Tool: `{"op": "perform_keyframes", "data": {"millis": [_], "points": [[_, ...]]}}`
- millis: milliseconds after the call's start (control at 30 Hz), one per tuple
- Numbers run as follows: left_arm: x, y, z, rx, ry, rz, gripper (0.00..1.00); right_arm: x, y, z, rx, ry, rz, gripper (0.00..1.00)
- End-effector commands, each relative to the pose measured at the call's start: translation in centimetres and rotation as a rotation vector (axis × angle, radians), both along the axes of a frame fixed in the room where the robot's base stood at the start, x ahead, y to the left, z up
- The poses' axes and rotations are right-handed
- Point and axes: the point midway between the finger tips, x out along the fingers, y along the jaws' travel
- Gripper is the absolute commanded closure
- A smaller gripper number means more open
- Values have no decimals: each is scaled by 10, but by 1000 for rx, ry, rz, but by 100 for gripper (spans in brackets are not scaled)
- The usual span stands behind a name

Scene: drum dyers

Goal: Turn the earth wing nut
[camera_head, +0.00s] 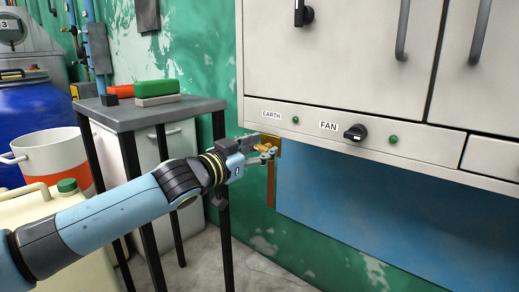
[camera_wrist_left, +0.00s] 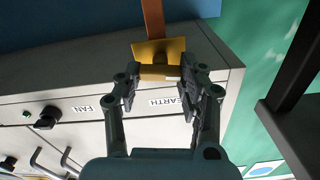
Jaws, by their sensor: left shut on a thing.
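The earth wing nut (camera_wrist_left: 160,73) is brass-coloured and sits in front of a brass plate (camera_wrist_left: 150,50) at the cabinet's lower edge. In the head view the plate (camera_head: 275,143) is below the EARTH label (camera_head: 271,115). My left gripper (camera_head: 266,151) reaches it from the left. In the left wrist view my left gripper (camera_wrist_left: 160,82) has one finger on each side of the wing nut and is shut on it. The fingers hide part of the nut in the head view. My right gripper is not in view.
The white cabinet (camera_head: 340,60) overhangs a blue panel (camera_head: 370,200). A black FAN knob (camera_head: 356,132) and green lamps are on its lower strip. A dark stand (camera_head: 150,111) with green and red blocks is close behind my left arm. A blue drum and a bucket (camera_head: 48,155) are at left.

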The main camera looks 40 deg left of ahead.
Motion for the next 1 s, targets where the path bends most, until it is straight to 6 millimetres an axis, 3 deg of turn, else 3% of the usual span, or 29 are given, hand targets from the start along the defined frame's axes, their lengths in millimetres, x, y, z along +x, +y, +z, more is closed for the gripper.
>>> {"op": "perform_keyframes", "data": {"millis": [367, 1000], "points": [[0, -1, 0, 143, -10, 0, 93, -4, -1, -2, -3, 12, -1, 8], [-1, -3, -3, 683, -51, 0, 93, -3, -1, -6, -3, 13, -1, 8]]}}
